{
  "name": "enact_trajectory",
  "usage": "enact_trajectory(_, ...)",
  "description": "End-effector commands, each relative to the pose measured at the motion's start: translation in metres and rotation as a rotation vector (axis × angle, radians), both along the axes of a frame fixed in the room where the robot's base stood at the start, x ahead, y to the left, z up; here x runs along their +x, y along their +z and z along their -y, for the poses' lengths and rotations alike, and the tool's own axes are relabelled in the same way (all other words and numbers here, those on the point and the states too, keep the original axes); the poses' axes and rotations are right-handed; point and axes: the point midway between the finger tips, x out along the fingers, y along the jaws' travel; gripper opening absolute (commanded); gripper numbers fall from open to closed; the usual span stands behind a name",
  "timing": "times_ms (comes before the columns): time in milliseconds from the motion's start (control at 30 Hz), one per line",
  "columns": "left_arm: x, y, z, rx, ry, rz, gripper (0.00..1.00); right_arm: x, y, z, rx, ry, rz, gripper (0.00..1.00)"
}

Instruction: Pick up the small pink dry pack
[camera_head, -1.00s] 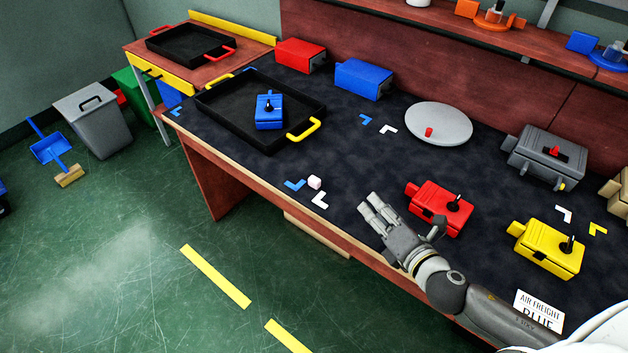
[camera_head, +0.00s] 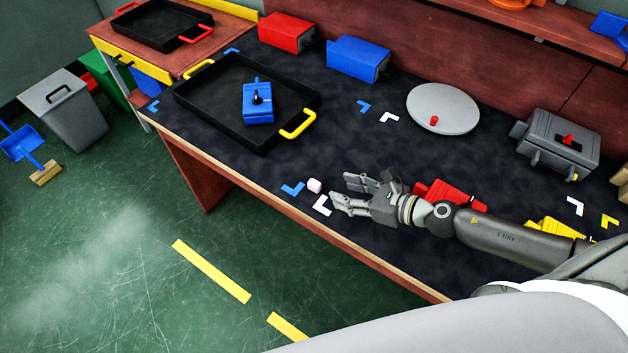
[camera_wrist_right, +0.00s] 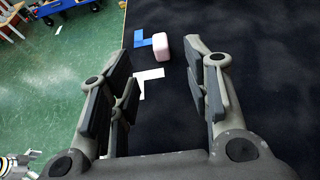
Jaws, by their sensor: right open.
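The small pink dry pack (camera_head: 314,186) is a pale pink block on the dark table mat (camera_head: 240,165), near the table's front edge. It lies beside a blue corner mark and a white corner mark. My right gripper (camera_head: 341,193) is open and empty just to the right of the pack, its fingers pointing at it. In the right wrist view the pack (camera_wrist_right: 176,47) shows ahead, beyond the fingertips and between their lines, nearer the right finger. The right gripper (camera_wrist_right: 163,70) is not touching it.
A black tray (camera_head: 190,105) holding a blue box (camera_head: 258,103) stands to the left. A red box (camera_head: 448,192) and a yellow box (camera_head: 556,231) are partly hidden by my right arm. A grey round plate (camera_head: 443,108) lies behind. The mat around the pack is clear.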

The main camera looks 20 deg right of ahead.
Motion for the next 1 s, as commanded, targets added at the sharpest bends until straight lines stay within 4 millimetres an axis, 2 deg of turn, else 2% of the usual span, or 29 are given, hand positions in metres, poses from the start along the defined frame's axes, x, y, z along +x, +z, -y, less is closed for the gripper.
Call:
enact_trajectory(67, -0.013, 0.005, -0.001, 0.001, -0.002, -0.018, 1.00, 0.008, 0.000, -0.005, 0.003, -0.004, 0.003, 0.45)
enact_trajectory(167, -0.014, 0.009, -0.001, 0.001, -0.003, -0.019, 1.00, 0.016, -0.005, -0.011, 0.004, -0.004, 0.002, 0.45)
enact_trajectory(267, -0.003, 0.011, 0.000, 0.000, -0.004, -0.003, 1.00, 0.020, -0.008, -0.015, 0.003, -0.003, 0.002, 0.45)
enact_trajectory(400, 0.022, 0.014, 0.002, -0.004, -0.004, 0.035, 1.00, 0.023, -0.011, -0.018, 0.002, -0.001, 0.000, 0.45)
enact_trajectory(500, 0.030, 0.018, 0.003, -0.006, -0.004, 0.047, 1.00, 0.028, -0.012, -0.022, 0.003, -0.002, 0.001, 0.45)
enact_trajectory(800, 0.014, 0.025, 0.002, -0.003, -0.004, 0.023, 1.00, 0.054, -0.028, -0.044, 0.003, -0.003, 0.001, 0.45)
enact_trajectory(1000, 0.007, 0.025, 0.001, -0.001, -0.003, 0.012, 1.00, 0.059, -0.032, -0.048, 0.002, -0.002, 0.000, 0.45)
